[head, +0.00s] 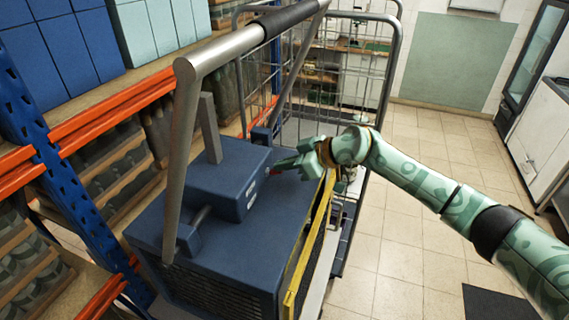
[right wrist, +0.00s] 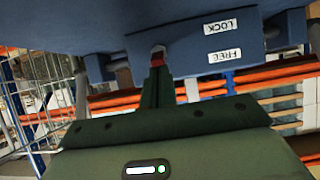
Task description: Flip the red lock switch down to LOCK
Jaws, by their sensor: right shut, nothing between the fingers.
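The red lock switch (right wrist: 157,60) shows in the right wrist view on the side of a blue housing (right wrist: 195,45). White LOCK (right wrist: 221,26) and FREE (right wrist: 224,57) labels stand beside it, upside down in this view. The visible red part lies level with FREE. My right gripper (right wrist: 157,75) is shut and empty, its fingertips right at the switch and partly covering it. I cannot tell whether they touch it. In the head view the right gripper (head: 282,165) reaches the housing (head: 228,180) from the right. My left gripper is not in view.
The housing sits on a blue cart (head: 225,255) with a grey handle frame (head: 180,130) rising at the left. A yellow edge strip (head: 308,245) runs along its right side. A wire cage trolley (head: 330,60) stands behind.

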